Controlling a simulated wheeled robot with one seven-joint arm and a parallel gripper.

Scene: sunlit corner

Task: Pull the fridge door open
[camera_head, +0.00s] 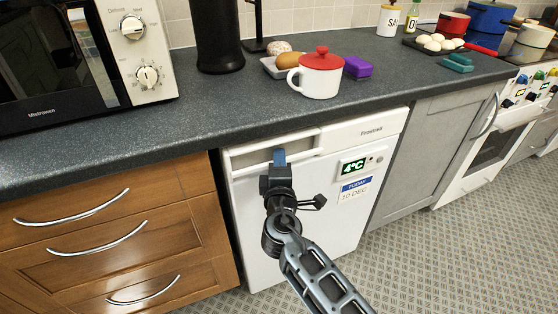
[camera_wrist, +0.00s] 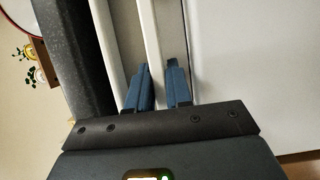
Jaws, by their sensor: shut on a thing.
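The white fridge (camera_head: 330,215) stands under the counter, with a recessed handle (camera_head: 305,148) along the top left of its door. Its door shows no clear gap in the head view. My gripper (camera_head: 279,156) reaches the handle from the front. In the wrist view my gripper's blue fingers (camera_wrist: 159,75) lie on either side of the white handle strip (camera_wrist: 150,40), shut on it. The white door face (camera_wrist: 240,80) fills the right of that view. The exact contact at the fingertips is partly hidden.
Wooden drawers (camera_head: 110,235) stand left of the fridge and a grey cabinet (camera_head: 425,150) right of it. The counter (camera_head: 215,115) above holds a microwave (camera_head: 80,50) and a red-lidded white pot (camera_head: 320,75). The tiled floor (camera_head: 430,255) in front right is clear.

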